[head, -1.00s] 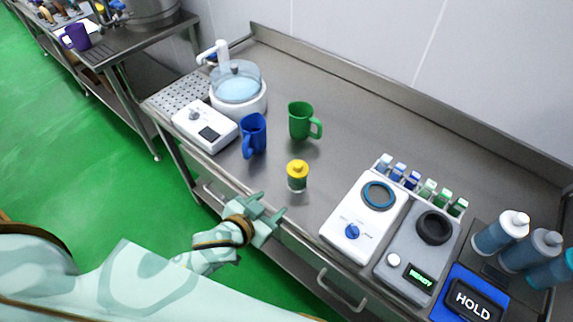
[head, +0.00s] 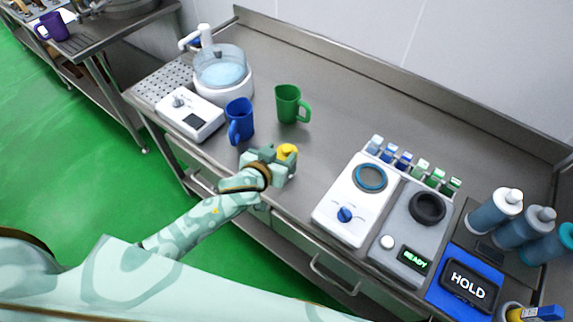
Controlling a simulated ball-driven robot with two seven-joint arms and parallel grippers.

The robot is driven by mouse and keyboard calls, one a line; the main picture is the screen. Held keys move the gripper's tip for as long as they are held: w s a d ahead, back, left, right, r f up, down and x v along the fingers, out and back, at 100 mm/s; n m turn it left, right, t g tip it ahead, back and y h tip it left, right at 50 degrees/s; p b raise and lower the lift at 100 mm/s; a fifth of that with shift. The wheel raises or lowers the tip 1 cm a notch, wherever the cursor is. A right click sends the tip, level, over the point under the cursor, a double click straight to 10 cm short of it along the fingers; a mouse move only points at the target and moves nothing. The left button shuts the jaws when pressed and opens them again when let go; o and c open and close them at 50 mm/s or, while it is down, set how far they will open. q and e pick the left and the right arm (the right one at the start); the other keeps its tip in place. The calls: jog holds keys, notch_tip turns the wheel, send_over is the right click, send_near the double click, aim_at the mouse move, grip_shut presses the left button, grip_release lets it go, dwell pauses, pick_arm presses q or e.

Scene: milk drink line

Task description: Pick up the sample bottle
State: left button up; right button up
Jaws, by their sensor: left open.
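The sample bottle (head: 287,151) has a yellow cap and stands on the steel counter, in front of the green mug. Its cap shows above my left gripper (head: 281,163); the body, seen green earlier, is mostly hidden behind the gripper. My left gripper is open, at the bottle with its fingers around or beside it; I cannot tell which, nor whether they touch it. My right gripper is not in view.
A white dial device (head: 348,207) and a grey READY device (head: 411,232) stand to the right. Bare counter (head: 325,135) lies between the mugs and the devices.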

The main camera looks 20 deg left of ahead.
aim_at(285, 150)
pick_arm(q)
jog(key=x, duration=0.3)
jog(key=shift+w+f+b, duration=0.2)
jog(key=shift+f+b, duration=0.15)
jog(key=shift+f, duration=0.1)
jog(key=shift+s, duration=0.1)
jog(key=shift+c, duration=1)
grip_shut()
